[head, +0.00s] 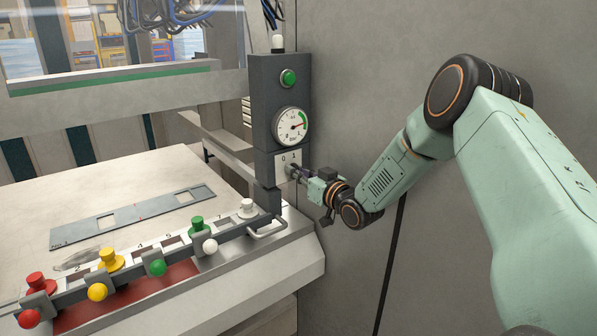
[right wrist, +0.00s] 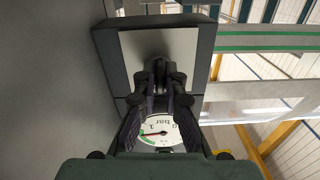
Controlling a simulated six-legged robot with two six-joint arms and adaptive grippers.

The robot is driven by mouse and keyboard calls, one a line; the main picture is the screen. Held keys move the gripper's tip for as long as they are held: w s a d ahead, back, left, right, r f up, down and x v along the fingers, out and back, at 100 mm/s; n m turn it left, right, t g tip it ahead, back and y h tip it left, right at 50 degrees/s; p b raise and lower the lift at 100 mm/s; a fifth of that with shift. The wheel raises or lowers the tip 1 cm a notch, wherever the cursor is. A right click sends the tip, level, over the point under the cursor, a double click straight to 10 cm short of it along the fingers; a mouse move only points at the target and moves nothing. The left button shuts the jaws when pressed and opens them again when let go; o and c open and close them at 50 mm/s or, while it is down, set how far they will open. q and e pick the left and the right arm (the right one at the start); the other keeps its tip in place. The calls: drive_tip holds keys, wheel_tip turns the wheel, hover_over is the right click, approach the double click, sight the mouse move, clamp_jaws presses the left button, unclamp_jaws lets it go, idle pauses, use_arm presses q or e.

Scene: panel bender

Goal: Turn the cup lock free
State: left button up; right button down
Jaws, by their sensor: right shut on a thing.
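A dark post (head: 264,110) stands at the back right corner of the table. Low on it is a pale plate marked 0 (head: 284,157), with the cup lock's small dark handle (right wrist: 160,72) on it. My right gripper (head: 301,174) reaches in from the right and is shut on this handle. The fingers hide most of it, so its exact turn is hard to read. In the right wrist view the pale plate (right wrist: 152,42) lies behind the fingertips. My left gripper is not in view.
A round gauge (head: 290,125) and a green button (head: 288,77) sit above the plate; the gauge needle points right. A flat metal strip (head: 135,214) lies on the table (head: 60,190). Coloured knobs (head: 110,259) line the front rail. A grey wall (head: 370,60) stands behind my right arm.

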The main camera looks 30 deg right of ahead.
drive_tip(key=shift+r+n, duration=0.1)
drive_tip(key=shift+n, duration=0.8)
drive_tip(key=n+p, duration=0.1)
drive_tip(key=n, duration=0.3)
drive_tip(key=shift+n, duration=0.4)
drive_tip(key=c, duration=1.4)
unclamp_jaws()
drive_tip(key=shift+c, duration=0.2)
